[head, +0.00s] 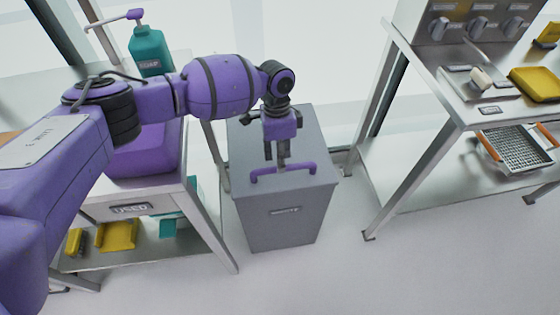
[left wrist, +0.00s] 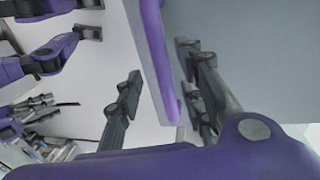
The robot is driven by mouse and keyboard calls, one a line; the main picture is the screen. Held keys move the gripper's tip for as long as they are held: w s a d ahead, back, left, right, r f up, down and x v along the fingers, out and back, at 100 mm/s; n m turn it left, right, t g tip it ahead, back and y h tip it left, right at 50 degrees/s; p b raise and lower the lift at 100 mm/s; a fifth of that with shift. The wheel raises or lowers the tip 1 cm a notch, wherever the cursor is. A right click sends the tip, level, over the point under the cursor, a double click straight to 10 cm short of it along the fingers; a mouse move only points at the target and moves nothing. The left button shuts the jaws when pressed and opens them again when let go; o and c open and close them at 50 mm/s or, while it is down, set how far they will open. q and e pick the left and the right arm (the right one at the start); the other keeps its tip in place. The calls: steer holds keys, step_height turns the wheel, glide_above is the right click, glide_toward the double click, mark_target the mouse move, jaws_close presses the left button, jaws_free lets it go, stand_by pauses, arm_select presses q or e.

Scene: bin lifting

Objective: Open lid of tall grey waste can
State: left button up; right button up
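The tall grey waste can (head: 285,222) stands on the floor between two metal tables. Its flat grey lid (head: 310,140) is down and carries a purple bar handle (head: 297,168) near the front edge. My left gripper (head: 276,162) points down over the lid at the handle. In the left wrist view the handle (left wrist: 158,55) runs between the two dark fingers of my left gripper (left wrist: 163,100). The fingers stand apart, with gaps visible beside the handle. My right gripper does not show in the head view.
The left table holds a teal soap bottle (head: 150,50) and, on its low shelf, yellow items (head: 118,235). The right table (head: 450,112) carries a yellow tray (head: 535,83) and has a wire basket (head: 512,146) below its top. Floor in front of the can is clear.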

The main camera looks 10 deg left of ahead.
arm_select(q)
step_height(320, 180, down, 2)
steer(key=shift+d, duration=0.1)
steer(key=shift+s+f, duration=0.1)
steer(key=shift+f, duration=0.1)
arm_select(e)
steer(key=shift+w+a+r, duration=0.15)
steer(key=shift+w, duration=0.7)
arm_select(q)
jaws_close()
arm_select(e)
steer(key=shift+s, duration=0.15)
